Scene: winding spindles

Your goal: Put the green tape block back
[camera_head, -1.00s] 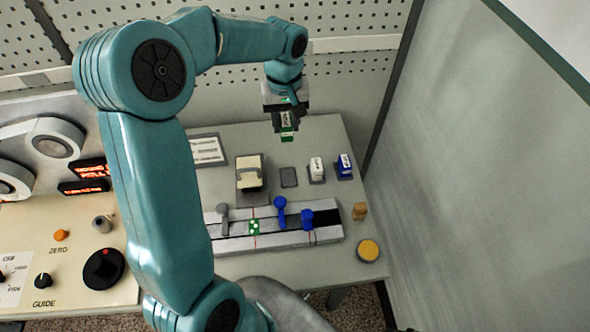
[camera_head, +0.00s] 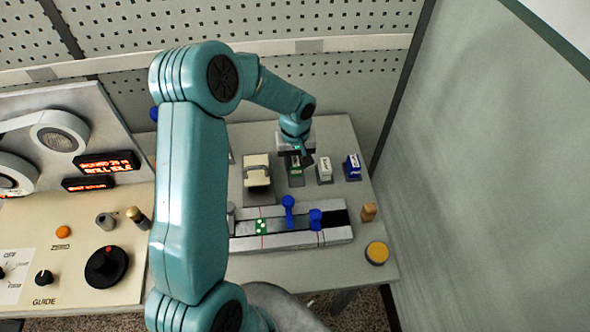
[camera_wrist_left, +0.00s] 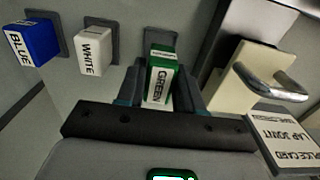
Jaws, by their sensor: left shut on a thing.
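The green tape block (camera_wrist_left: 160,82), with a white label reading GREEN, is between the fingers of my left gripper (camera_wrist_left: 163,90) in the left wrist view. In the head view my left gripper (camera_head: 296,162) is shut on the block (camera_head: 295,161), over a dark grey pad (camera_head: 296,181) between the cream-topped unit and the white block. The pad's edge also shows behind the block in the wrist view (camera_wrist_left: 160,37). I cannot tell whether the block touches the pad. My right gripper is out of view.
The white block (camera_head: 324,168) and blue block (camera_head: 352,166) stand on pads to the right. A cream-topped unit (camera_head: 257,168) is close on the left. A rail with blue levers (camera_head: 288,209) lies in front. A yellow button (camera_head: 376,253) is at the front right.

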